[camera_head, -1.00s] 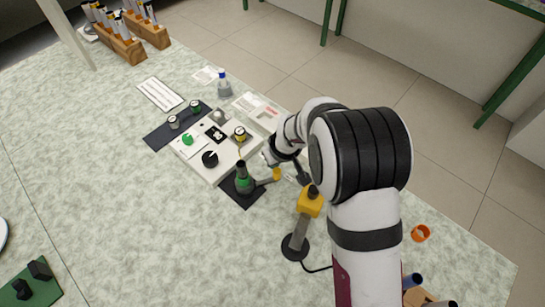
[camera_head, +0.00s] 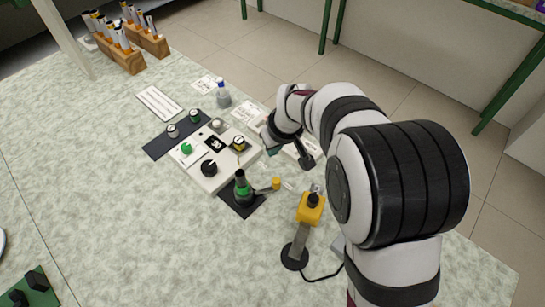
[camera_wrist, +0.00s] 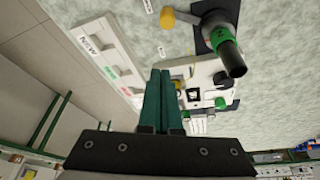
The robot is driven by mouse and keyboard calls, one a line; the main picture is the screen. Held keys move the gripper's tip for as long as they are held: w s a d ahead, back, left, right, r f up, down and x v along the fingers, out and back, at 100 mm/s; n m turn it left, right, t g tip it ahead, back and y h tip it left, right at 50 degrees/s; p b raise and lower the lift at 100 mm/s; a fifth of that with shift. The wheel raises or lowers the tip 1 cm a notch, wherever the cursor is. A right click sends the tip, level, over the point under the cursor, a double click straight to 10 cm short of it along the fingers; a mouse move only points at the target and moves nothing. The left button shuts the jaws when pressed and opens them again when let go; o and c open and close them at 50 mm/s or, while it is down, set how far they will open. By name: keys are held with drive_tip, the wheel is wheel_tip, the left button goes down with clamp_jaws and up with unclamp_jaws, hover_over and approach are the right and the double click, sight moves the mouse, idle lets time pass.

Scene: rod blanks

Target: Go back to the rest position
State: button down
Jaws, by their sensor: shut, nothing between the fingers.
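My gripper (camera_wrist: 160,74) shows in the wrist view as two dark green fingers pressed together, with nothing between them. In the head view, my arm bends over the right part of the table. The gripper is mostly hidden there behind my wrist, near the right edge of the white control panel (camera_head: 199,176). It appears to be above the table and apart from things, though the exact height cannot be told.
A green and black upright fixture (camera_head: 241,190) with a yellow-knobbed lever (camera_head: 275,183) stands on a black mat. A yellow-headed stand (camera_head: 311,208) is beside my arm. A clear bottle (camera_head: 223,95) is behind the panel. Wooden racks (camera_head: 122,56) hold rods at the back left.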

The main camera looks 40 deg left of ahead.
drive_tip(key=s+d+r+m+h, duration=0.1)
drive_tip(key=d+r+m, duration=0.35)
drive_tip(key=d, duration=0.65)
drive_tip(key=d+r+m, duration=0.4)
drive_tip(key=d+r, duration=0.1)
drive_tip(key=d, duration=0.6)
drive_tip(key=s+d+m+g+h, duration=0.1)
drive_tip(key=s+d+m, duration=0.9)
drive_tip(key=s+d, duration=0.4)
drive_tip(key=shift+s+d+m+g, duration=0.3)
drive_tip(key=shift+s+m, duration=0.05)
drive_tip(key=shift+s, duration=0.8)
